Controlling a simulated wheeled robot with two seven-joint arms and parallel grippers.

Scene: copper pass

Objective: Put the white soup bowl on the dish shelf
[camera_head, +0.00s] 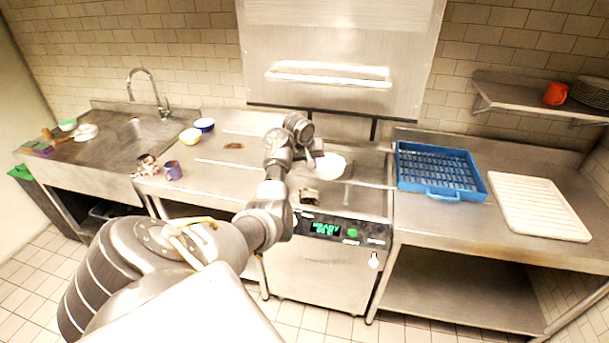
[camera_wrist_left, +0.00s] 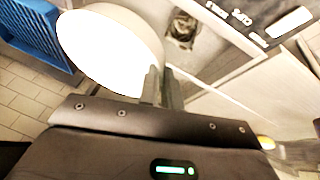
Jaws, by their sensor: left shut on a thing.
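The white soup bowl (camera_head: 329,166) is in the middle of the head view, held above the dishwasher counter. It also shows large in the left wrist view (camera_wrist_left: 112,50). My left gripper (camera_head: 312,160) is shut on the bowl's rim; its fingers (camera_wrist_left: 160,88) show at the bowl's edge in the wrist view. My right gripper is not in view.
A blue dish rack (camera_head: 440,170) and a white ribbed mat (camera_head: 538,206) lie on the right counter. The raised dishwasher hood (camera_head: 335,55) stands behind the bowl.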

